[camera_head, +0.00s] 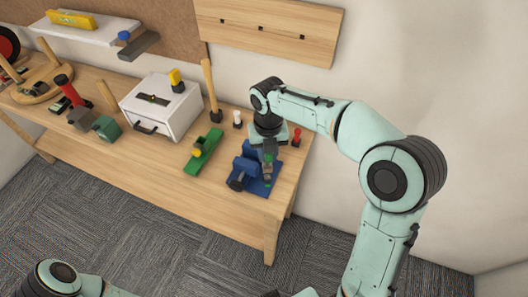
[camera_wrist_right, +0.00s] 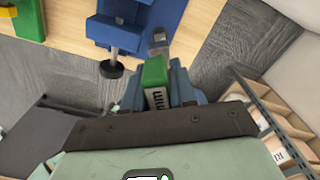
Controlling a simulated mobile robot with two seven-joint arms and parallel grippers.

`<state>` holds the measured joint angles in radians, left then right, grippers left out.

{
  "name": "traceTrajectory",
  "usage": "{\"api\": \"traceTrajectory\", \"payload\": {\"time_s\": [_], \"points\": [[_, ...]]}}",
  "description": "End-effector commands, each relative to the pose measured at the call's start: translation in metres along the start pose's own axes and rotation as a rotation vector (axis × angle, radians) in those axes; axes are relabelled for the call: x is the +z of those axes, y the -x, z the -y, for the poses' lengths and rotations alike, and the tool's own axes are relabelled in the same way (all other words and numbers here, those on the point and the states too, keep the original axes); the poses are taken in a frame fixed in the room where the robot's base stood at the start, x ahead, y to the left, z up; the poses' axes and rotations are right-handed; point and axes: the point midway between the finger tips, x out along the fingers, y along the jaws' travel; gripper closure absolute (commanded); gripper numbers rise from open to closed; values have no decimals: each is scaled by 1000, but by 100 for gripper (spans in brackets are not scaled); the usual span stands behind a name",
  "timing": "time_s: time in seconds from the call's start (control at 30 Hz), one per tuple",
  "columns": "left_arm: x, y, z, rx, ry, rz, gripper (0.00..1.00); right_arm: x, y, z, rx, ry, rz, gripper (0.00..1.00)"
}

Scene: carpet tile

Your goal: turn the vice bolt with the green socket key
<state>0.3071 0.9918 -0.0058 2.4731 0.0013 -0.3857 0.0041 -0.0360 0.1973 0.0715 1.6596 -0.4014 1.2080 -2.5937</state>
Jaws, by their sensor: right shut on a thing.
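The blue vice (camera_head: 249,165) stands near the right end of the wooden workbench. It also shows at the top of the right wrist view (camera_wrist_right: 130,14). A grey screw with a dark round end (camera_wrist_right: 112,69) sticks out from the vice's front. My right gripper (camera_head: 268,172) is beside the vice in the head view. It is shut on the green socket key (camera_wrist_right: 155,74), whose grey metal end (camera_wrist_right: 158,42) points towards the vice. In the wrist view the key lies to the right of the screw, apart from it. My left gripper is out of view.
A green tool with a yellow knob (camera_head: 203,152) lies left of the vice. A white drawer box (camera_head: 160,105) and a grey-and-green block (camera_head: 105,128) stand farther left. A red-handled tool (camera_head: 297,137) stands behind the vice. The bench's right edge is close.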

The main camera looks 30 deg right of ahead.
Motion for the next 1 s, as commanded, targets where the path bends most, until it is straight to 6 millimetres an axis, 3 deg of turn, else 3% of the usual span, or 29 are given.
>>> {"api": "traceTrajectory", "payload": {"time_s": [0.47, 1.0], "points": [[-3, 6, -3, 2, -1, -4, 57, 2, 1, 0, 1, -2, 1, 100], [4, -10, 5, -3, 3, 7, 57, 1, -29, 0, 0, -2, -1, 100]]}}
